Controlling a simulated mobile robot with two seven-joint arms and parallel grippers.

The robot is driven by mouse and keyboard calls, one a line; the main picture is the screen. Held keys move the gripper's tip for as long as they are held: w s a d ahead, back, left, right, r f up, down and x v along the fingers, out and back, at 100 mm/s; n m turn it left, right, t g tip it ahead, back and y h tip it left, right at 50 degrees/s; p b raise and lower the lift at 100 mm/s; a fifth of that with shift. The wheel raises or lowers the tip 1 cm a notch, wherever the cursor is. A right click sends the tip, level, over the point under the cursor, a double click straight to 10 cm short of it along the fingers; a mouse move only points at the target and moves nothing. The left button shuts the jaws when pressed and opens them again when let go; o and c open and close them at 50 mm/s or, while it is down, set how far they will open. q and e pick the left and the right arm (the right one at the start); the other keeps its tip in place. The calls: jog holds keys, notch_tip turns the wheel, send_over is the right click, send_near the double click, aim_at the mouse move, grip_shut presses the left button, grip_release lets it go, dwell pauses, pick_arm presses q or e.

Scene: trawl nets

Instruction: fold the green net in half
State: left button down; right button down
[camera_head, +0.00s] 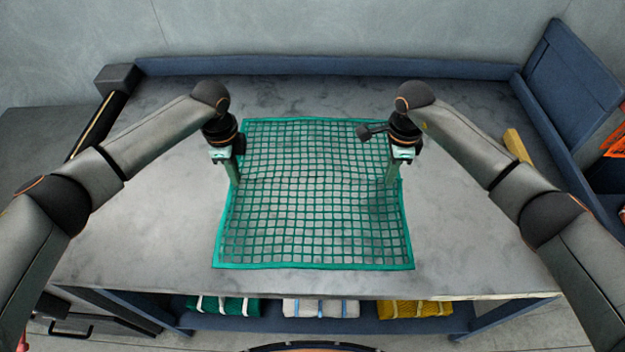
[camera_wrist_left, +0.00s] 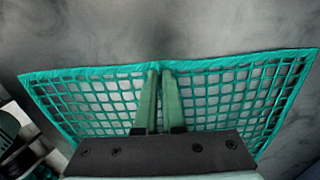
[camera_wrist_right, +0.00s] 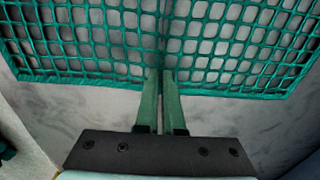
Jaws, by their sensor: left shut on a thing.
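The green net (camera_head: 310,225) lies spread on the grey table, with a slight crease running across its middle between my grippers. My left gripper (camera_head: 235,184) is shut on the middle of the net's left edge. In the left wrist view its fingers (camera_wrist_left: 159,72) pinch the green border, and the mesh (camera_wrist_left: 235,95) creases away from them. My right gripper (camera_head: 389,184) is at the middle of the right edge. In the right wrist view its fingers (camera_wrist_right: 161,73) are close together on the border, where the mesh (camera_wrist_right: 215,45) also creases. The fingertips partly hide the pinched border.
The table top (camera_head: 460,230) is clear on both sides of the net. A blue rail (camera_head: 330,67) runs along the back. A yellow block (camera_head: 517,146) lies at the right edge. Folded green (camera_head: 224,306), white (camera_head: 320,307) and yellow (camera_head: 414,308) nets sit on a shelf below the front.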

dwell(0.4)
